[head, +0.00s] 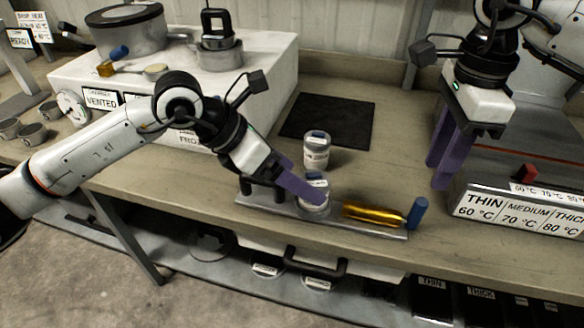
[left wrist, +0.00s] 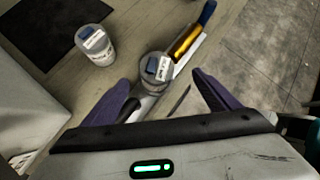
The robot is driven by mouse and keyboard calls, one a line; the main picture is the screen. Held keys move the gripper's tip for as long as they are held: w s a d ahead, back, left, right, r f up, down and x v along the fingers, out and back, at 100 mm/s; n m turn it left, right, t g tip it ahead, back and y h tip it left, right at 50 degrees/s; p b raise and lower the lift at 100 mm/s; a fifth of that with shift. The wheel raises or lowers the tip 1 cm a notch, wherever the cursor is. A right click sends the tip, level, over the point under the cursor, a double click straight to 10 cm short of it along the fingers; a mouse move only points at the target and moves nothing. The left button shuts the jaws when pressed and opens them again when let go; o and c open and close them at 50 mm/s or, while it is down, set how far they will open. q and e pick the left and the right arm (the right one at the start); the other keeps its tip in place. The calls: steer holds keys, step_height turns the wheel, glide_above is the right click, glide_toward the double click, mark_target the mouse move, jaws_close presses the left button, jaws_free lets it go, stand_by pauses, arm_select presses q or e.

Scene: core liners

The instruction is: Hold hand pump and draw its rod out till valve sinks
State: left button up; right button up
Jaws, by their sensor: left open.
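The hand pump (head: 372,213), a gold cylinder with a blue end piece (head: 417,212), lies on a narrow grey tray along the bench's front edge. It also shows in the left wrist view (left wrist: 186,42). A clear jar with a blue top and white label (head: 314,196) stands on the same tray, left of the pump. My left gripper (head: 302,182) is open over the jar, whose upper part shows between the fingers in the left wrist view (left wrist: 155,68); contact cannot be told. My right gripper (head: 437,177) looks open and empty, above the bench right of the pump. I cannot make out the valve.
A second labelled jar (head: 317,150) stands behind the tray, near a black mat (head: 330,122). A white box (head: 268,75) with pots on top stands at left. Bench between mat and right arm is clear.

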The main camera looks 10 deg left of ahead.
arm_select(q)
steer(key=d+f+y, duration=0.1)
steer(key=f, duration=0.1)
steer(key=w+d+f+y, duration=0.1)
steer(key=f, duration=0.2)
steer(key=w+f+g+y, duration=0.1)
steer(key=f+y, duration=0.1)
steer(key=shift+d+f, duration=0.2)
steer(key=shift+d, duration=0.2)
stand_by(0.3)
steer(key=c, duration=1.6)
steer(key=shift+c, duration=1.2)
steer(key=shift+a+f, duration=0.1)
steer(key=shift+a, duration=0.05)
